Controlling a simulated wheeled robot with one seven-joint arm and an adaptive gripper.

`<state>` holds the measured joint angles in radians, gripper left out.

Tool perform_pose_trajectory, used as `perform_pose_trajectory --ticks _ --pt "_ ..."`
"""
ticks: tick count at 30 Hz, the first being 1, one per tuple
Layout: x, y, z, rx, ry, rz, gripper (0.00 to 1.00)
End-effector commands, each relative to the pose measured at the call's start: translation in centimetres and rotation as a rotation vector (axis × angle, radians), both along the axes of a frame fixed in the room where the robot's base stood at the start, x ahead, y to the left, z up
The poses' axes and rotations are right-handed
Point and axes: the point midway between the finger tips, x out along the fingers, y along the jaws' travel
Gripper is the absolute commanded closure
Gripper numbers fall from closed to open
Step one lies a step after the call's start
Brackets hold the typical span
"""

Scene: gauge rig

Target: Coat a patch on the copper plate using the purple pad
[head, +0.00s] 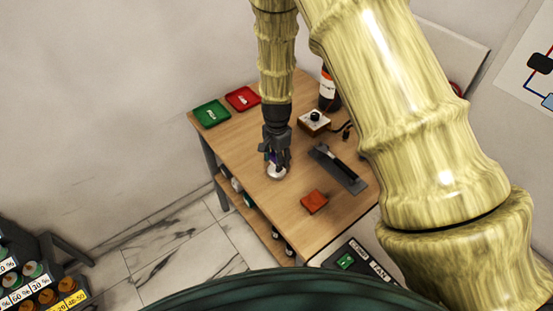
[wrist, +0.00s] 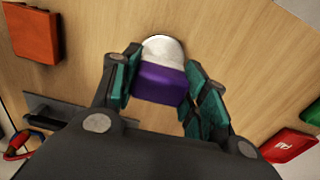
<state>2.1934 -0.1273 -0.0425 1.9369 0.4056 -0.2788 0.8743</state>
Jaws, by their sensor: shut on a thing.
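My gripper (head: 275,163) points down near the table's left front edge in the head view. In the wrist view my gripper (wrist: 160,75) is shut on the purple pad (wrist: 162,84), with a finger at each side of it. A white round thing (wrist: 163,46) shows just beyond the pad; it also shows below the fingers in the head view (head: 277,173). I cannot tell whether the pad touches it. The copper plate (head: 313,201), an orange-red square, lies apart on the table to the right; it is at the upper left in the wrist view (wrist: 35,33).
A green tray (head: 211,114) and a red tray (head: 242,98) lie at the back left. A knobbed box (head: 314,123), a dark bottle (head: 328,92) and a dark grey strip with a tool (head: 338,168) stand or lie to the right. Bare wood separates gripper and copper plate.

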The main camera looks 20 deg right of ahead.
Motion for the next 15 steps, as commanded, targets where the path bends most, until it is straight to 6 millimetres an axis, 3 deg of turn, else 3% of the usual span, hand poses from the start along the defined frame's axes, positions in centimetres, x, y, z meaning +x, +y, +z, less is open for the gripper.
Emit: perform_pose_trajectory --ticks 15 --pt "0.0 0.0 3.4 -0.001 -0.001 0.0 0.75"
